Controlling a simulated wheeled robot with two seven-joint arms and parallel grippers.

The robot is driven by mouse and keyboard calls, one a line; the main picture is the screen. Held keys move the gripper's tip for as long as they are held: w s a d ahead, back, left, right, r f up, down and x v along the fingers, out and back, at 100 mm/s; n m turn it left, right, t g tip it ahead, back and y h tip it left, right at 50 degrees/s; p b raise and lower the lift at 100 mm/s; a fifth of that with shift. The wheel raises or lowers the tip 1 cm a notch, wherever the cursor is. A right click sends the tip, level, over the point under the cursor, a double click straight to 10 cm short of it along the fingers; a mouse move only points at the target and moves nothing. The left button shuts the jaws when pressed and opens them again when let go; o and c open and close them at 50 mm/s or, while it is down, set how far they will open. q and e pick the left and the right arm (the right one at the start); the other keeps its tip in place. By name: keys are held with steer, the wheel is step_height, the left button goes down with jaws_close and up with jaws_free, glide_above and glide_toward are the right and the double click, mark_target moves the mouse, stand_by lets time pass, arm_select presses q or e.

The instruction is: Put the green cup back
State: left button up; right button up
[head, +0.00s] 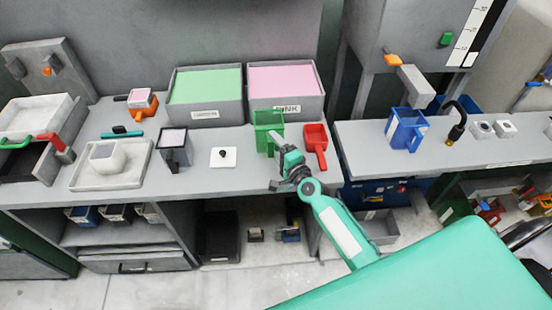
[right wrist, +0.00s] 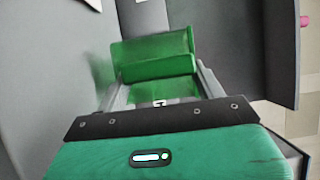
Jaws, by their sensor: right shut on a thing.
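In the right wrist view the green cup (right wrist: 153,46) fills the space between the two fingers of my right gripper (right wrist: 160,88). Whether the cup touches the bench cannot be told. My left gripper is out of view.
A red scoop-like cup (head: 316,140) stands just right of the green cup. Behind are a green-filled bin (head: 205,115) and a pink-filled bin (head: 288,105). A white pad with a black knob (head: 223,157) lies to the left. A blue cup (head: 405,130) stands on the right bench.

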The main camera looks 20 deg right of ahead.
steer(key=shift+f, duration=0.45)
step_height(320, 180, down, 2)
steer(key=shift+f+b, duration=0.2)
steer(key=shift+b, duration=0.6)
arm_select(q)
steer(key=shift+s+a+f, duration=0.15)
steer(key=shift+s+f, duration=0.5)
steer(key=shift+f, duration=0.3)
arm_select(e)
steer(key=shift+f, duration=0.35)
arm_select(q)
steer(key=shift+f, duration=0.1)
arm_select(e)
steer(key=shift+f+b, duration=0.2)
steer(key=shift+b, duration=0.1)
steer(key=o, duration=1)
steer(key=shift+r, duration=0.1)
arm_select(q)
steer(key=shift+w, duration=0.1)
arm_select(e)
steer(key=shift+s+r, duration=0.15)
